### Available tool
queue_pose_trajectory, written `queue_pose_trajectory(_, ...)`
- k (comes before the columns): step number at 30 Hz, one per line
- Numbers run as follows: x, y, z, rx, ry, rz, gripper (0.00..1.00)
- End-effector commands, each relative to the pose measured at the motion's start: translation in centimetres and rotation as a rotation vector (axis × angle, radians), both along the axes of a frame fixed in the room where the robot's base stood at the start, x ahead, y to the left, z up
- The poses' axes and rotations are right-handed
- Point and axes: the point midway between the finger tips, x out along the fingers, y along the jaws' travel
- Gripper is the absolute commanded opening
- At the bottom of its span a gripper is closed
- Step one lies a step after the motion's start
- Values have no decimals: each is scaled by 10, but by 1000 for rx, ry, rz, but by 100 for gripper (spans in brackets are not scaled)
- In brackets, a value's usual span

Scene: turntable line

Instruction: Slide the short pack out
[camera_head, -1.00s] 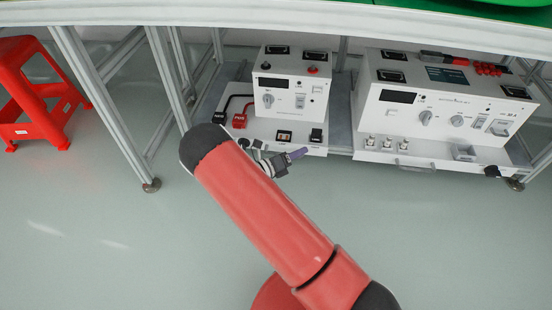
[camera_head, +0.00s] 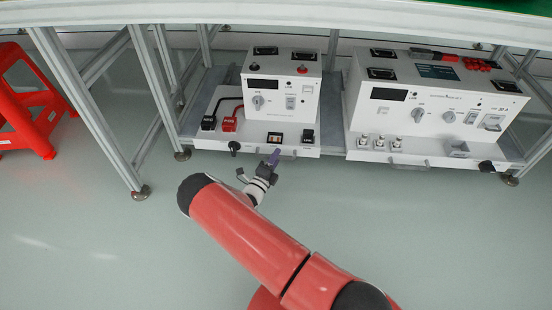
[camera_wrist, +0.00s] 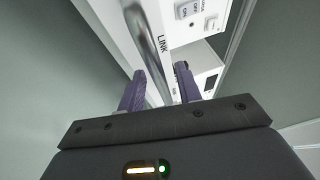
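The short pack (camera_head: 282,98) is the smaller white unit on the left, on a shelf under the table, with a knob, a switch and a low front ledge (camera_head: 225,138). The long pack (camera_head: 440,115) stands to its right. My gripper (camera_head: 273,158) is just in front of the short pack's front edge, by its handle (camera_head: 287,154), which it partly hides. In the wrist view the two purple fingers (camera_wrist: 160,90) are apart, and a grey metal handle bar (camera_wrist: 146,52) runs between them. I cannot tell whether either finger touches it.
A red stool (camera_head: 35,105) stands at the far left. Aluminium table legs (camera_head: 95,120) stand left of the short pack. The tabletop (camera_head: 300,18) overhangs both packs. The long pack's handle (camera_head: 410,165) sticks out at right. The floor (camera_head: 110,245) in front is clear.

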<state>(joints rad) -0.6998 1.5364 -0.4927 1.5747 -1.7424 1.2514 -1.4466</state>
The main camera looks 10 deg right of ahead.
Motion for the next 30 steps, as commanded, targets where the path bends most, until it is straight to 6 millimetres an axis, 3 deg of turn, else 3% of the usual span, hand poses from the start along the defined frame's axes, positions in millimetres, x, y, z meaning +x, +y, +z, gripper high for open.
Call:
queue_pose_trajectory(10, 4, -4, 1, 0, 0, 0, 34)
queue_pose_trajectory(18, 4, -4, 1, 1, -1, -1, 0)
queue_pose_trajectory(30, 0, -2, 1, 1, 1, 0, 0)
